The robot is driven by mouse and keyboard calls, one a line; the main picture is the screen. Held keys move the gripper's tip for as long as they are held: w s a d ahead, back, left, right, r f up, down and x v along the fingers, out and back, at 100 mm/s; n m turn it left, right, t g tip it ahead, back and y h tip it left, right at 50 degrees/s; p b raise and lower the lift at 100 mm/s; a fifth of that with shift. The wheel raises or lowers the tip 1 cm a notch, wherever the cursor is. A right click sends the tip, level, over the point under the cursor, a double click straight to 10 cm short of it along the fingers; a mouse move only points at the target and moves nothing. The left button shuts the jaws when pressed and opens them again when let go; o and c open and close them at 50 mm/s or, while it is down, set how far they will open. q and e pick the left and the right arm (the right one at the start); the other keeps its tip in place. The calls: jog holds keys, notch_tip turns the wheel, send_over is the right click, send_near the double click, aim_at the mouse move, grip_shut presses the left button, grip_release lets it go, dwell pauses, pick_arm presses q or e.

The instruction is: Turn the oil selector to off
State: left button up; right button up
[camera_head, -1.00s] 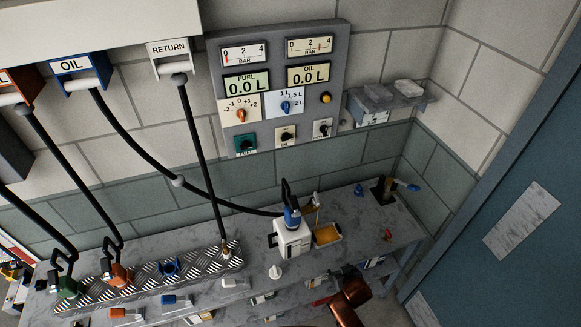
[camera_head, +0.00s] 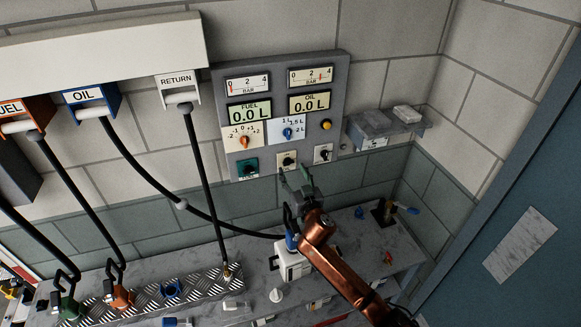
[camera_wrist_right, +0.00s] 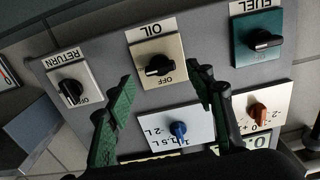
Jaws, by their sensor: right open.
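The oil selector (camera_head: 288,158) is a black knob on a beige plate, low on the grey panel. In the right wrist view the oil selector (camera_wrist_right: 158,64) shows upside down, with "OIL" and "OFF" printed on its plate. Its grip bar lies roughly level across that picture. My right gripper (camera_head: 294,176) is just below and in front of the oil selector in the head view. In the wrist view its two green fingers (camera_wrist_right: 160,75) are spread apart on either side of the knob, with nothing between them. Whether they touch the plate I cannot tell. My left gripper is out of view.
A teal fuel selector (camera_wrist_right: 263,40) and a white return selector (camera_wrist_right: 70,88) flank the oil one. A blue knob (camera_wrist_right: 178,130) and an orange knob (camera_wrist_right: 257,113) are close by. A white can (camera_head: 292,264) stands on the bench below. A hose (camera_head: 213,185) hangs left of the panel.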

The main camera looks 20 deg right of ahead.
aim_at(288, 163)
jog(key=shift+w, duration=1.55)
jog(key=c, duration=1.2)
